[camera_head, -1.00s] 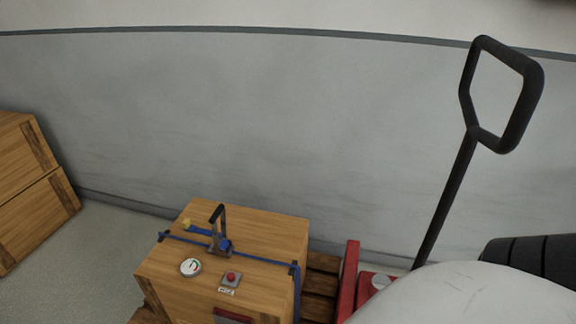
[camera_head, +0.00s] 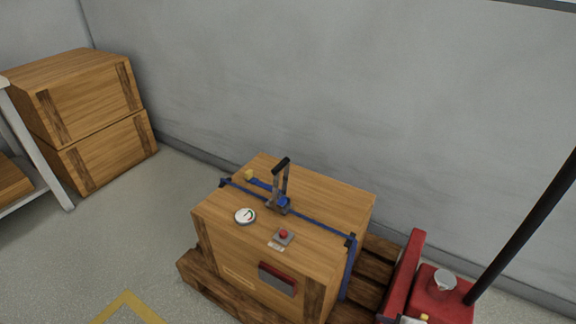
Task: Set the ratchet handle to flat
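The ratchet handle (camera_head: 280,176) is dark and stands raised, tilted up from the top of a wooden crate (camera_head: 335,194). It sits on a blue strap (camera_head: 318,222) that runs across the crate top and down its right side. A white round gauge (camera_head: 245,216) lies on the crate top in front of the ratchet. A red button (camera_head: 283,234) on a small grey base is near the crate's front edge. Neither of my grippers is in view.
The crate stands on a wooden pallet (camera_head: 211,281). A red pallet jack (camera_head: 440,302) with a long black handle (camera_head: 526,233) is at the right. Stacked crates (camera_head: 82,97) and a white-framed shelf (camera_head: 35,150) are at the left. Grey floor is free between them and the pallet.

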